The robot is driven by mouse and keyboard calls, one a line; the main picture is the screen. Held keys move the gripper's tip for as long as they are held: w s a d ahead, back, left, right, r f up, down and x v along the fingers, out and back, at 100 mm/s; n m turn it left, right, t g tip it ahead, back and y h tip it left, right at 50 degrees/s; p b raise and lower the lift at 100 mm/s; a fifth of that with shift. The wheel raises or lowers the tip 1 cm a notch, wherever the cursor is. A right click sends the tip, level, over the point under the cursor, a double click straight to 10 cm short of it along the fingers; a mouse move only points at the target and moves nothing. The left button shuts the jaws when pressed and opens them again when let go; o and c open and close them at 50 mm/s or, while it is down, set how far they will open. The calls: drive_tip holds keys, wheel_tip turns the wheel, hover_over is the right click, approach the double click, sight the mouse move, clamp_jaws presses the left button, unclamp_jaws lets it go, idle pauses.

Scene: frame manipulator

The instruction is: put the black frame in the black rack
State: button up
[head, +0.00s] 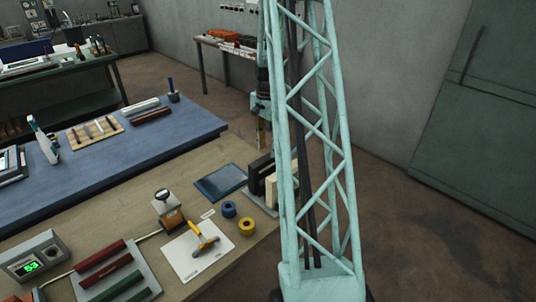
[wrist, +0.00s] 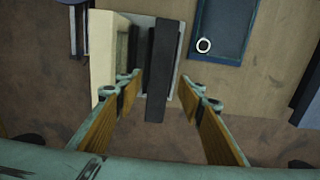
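In the wrist view a long black slab (wrist: 162,70), which looks like the black frame, stands on a pale grey base. My gripper (wrist: 160,92) is open, with one finger to each side of the slab and a visible gap on both sides. I cannot tell how far the fingertips are above it. In the head view a black upright piece (head: 257,172) stands beside a cream block, partly hidden by my column. I cannot tell which black part is the rack. My gripper (head: 262,140) shows partly behind my column, above these pieces.
The cream block (wrist: 102,50) stands left of the slab, close to the left finger. A dark blue tray (head: 218,183) lies on the wooden table, with blue (head: 229,210) and yellow (head: 247,227) rolls in front. A white sheet (head: 190,262) carries a yellow-handled tool.

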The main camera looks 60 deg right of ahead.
wheel_tip(320, 180, up, 6)
idle(0.5)
idle(0.4)
